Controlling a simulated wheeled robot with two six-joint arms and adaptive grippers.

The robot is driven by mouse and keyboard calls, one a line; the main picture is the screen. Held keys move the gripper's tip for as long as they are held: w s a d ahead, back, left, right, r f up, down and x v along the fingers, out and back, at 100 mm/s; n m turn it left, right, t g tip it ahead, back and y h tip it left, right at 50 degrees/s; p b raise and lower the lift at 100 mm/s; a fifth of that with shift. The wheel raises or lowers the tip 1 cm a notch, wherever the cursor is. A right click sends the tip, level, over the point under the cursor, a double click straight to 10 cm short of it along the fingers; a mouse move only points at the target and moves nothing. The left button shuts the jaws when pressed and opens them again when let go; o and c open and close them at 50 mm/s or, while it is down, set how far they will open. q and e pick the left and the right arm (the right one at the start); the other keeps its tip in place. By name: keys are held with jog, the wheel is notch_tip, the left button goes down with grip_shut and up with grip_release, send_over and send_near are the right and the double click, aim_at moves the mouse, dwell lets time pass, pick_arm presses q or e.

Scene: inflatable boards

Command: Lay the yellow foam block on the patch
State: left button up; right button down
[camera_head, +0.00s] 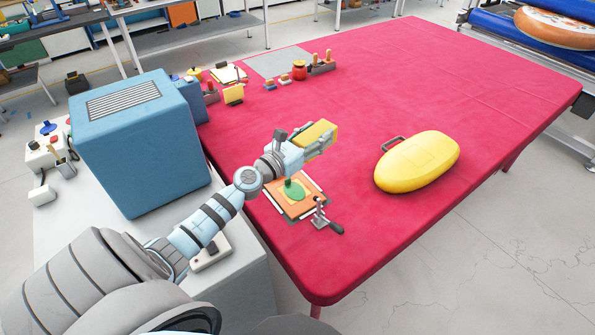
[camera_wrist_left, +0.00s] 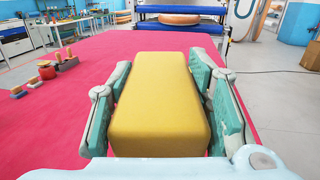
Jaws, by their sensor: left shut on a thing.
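The yellow foam block (camera_head: 317,134) is held in my left gripper (camera_head: 318,144), above the red table. In the left wrist view the yellow foam block (camera_wrist_left: 160,100) fills the space between the two fingers of the left gripper (camera_wrist_left: 162,95), which press on its sides. The green patch (camera_head: 293,190) lies on an orange board (camera_head: 288,207) near the table's left edge, below and in front of the gripper. A small clamp with a dark handle (camera_head: 322,214) stands at the board's near corner. My right gripper is not in view.
A yellow oval case (camera_head: 418,162) with a handle lies on the red table (camera_head: 400,90) to the right. Several small tools and coloured pieces stand at the far left, beside a grey mat (camera_head: 278,62). A blue box (camera_head: 140,140) stands left of the table. The table's middle is clear.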

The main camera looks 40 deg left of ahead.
pick_arm(q)
jog(key=a+f+n+y, duration=0.2)
jog(key=a+f+y, duration=0.15)
jog(key=a, duration=0.25)
jog(key=f+b, duration=0.7)
jog(key=b, duration=0.1)
jog(key=f+b, duration=0.8)
jog(key=shift+s+d+f+b, duration=0.15)
jog(key=shift+d+f+b, duration=0.05)
jog(key=shift+f+b, duration=0.1)
notch_tip(320, 180, down, 4)
jog(key=b, duration=0.4)
jog(key=shift+r, duration=0.2)
jog(key=shift+f, duration=0.25)
jog(key=o, duration=0.8)
jog(key=shift+o, duration=0.2)
jog(key=shift+r, duration=0.1)
